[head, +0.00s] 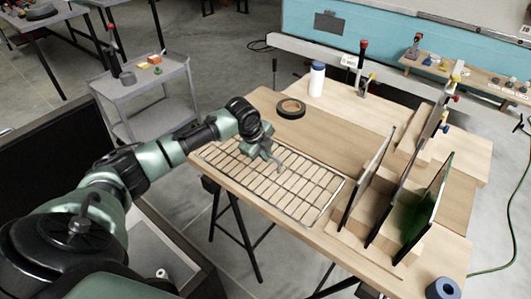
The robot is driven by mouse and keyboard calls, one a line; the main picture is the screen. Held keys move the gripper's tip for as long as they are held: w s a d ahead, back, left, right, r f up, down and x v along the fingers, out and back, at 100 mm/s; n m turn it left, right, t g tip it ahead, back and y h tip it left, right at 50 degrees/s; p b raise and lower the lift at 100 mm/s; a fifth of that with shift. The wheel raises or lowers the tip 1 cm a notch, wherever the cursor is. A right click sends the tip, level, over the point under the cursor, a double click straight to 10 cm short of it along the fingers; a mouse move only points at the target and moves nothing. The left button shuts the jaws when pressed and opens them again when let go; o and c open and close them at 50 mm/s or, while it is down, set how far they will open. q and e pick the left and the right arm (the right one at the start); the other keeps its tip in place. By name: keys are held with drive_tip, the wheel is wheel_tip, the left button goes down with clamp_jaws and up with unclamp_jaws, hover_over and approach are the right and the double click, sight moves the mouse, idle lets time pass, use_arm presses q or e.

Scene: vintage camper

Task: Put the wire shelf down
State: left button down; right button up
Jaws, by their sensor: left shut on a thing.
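The wire shelf (308,190) is a flat metal grid. It lies along the front left part of the wooden table, and it looks level with the top; I cannot tell whether it touches the wood everywhere. My left gripper (274,158) reaches in from the left and is shut on the shelf's far side, near its middle. The gripper hides a small part of the grid. My right gripper is not in view.
The wooden table (345,142) carries a tape roll (290,108), a white bottle (317,79) and, to the right, a rack with upright dark panels (424,209). A blue roll (442,288) sits at the front right corner. A grey cart (147,91) stands left.

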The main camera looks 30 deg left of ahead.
use_arm(q)
drive_tip(key=shift+r, duration=0.1)
drive_tip(key=c, duration=1.5)
unclamp_jaws()
drive_tip(key=v, duration=1.2)
drive_tip(key=shift+b, duration=0.3)
